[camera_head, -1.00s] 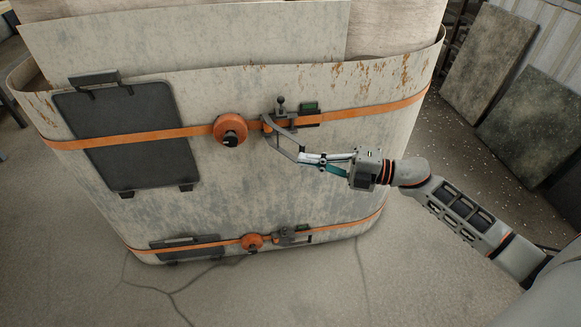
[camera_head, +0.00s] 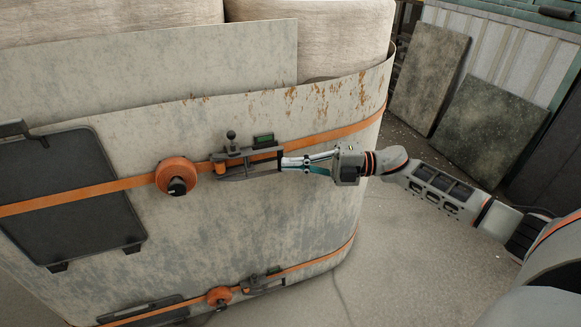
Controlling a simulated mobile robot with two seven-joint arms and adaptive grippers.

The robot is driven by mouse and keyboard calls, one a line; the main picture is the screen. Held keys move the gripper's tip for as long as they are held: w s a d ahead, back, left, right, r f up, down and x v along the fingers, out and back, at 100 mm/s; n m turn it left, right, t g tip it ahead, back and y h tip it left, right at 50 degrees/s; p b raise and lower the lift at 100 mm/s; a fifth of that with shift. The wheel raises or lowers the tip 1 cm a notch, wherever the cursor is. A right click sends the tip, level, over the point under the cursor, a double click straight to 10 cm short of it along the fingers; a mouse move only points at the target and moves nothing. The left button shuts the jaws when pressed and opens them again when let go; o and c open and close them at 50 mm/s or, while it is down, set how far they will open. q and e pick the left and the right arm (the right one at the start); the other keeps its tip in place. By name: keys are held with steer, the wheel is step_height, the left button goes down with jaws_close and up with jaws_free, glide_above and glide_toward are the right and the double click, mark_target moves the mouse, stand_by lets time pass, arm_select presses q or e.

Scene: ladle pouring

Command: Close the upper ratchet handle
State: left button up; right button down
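The upper ratchet (camera_head: 236,158) sits on the upper orange strap, on the front of the grey wrapped bulk. Its grey handle (camera_head: 262,164) lies nearly flat along the strap, its free end pointing right. My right gripper (camera_head: 285,163) reaches in from the right, its silver fingers at the handle's free end. The fingers look shut on that end, though the exact contact is small in view. My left gripper is not in view.
An orange strap reel (camera_head: 176,176) sits left of the ratchet. A dark panel (camera_head: 65,195) is under the strap at far left. A lower ratchet (camera_head: 262,282) and lower reel (camera_head: 219,297) sit below. Slabs (camera_head: 428,80) lean against the back wall. Floor at right is clear.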

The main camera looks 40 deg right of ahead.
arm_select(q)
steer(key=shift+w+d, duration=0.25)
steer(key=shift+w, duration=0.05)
arm_select(e)
steer(key=shift+w+d, duration=0.3)
steer(key=shift+w, duration=0.05)
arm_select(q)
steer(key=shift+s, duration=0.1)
arm_select(e)
steer(key=shift+s, duration=0.1)
